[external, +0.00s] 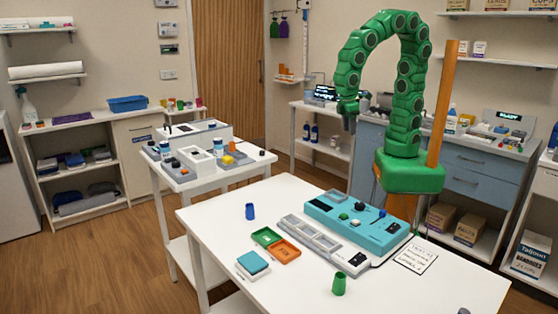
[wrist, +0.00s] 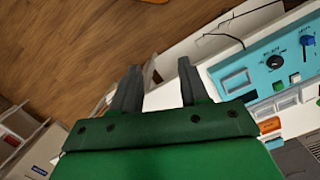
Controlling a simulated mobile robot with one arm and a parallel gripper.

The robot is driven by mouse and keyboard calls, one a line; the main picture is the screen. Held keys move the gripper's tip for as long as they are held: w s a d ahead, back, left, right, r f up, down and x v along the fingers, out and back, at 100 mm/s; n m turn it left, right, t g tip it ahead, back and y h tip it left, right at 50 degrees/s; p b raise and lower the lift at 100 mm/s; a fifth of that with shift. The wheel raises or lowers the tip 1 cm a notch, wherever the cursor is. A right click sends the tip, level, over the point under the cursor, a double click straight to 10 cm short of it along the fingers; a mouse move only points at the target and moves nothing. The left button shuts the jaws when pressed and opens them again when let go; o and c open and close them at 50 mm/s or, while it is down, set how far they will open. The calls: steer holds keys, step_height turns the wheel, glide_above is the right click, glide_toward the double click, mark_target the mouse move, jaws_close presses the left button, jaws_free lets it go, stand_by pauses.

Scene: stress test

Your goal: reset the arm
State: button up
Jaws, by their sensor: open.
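My green segmented arm rises from my green base and curves over, with my gripper (external: 349,123) hanging at the left end of the curve, high above the floor and tables. In the wrist view the two dark fingers of my gripper (wrist: 158,70) are apart with nothing between them. A teal control panel (external: 340,208) with knobs and buttons lies on the front white table (external: 225,222). The panel also shows at the right of the wrist view (wrist: 262,86), apart from the fingers.
Green (external: 267,237) and orange (external: 285,252) trays, a blue cup (external: 250,211), a green cup (external: 339,284) and a paper sheet (external: 416,258) are on the front table. An upright orange post (external: 442,105) stands beside my arm. A second white table (external: 213,176) bears several items. Wooden floor is clear at left.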

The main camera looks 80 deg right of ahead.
steer(key=s+d+r+m, duration=0.1)
steer(key=s+d+m, duration=0.1)
steer(key=s+d, duration=0.4)
steer(key=s+d+r+m, duration=0.2)
steer(key=s+d, duration=0.5)
steer(key=d, duration=0.8)
steer(key=shift+s+d+r+y, duration=0.2)
steer(key=shift+d+r+y, duration=0.1)
steer(key=shift+d+y, duration=0.1)
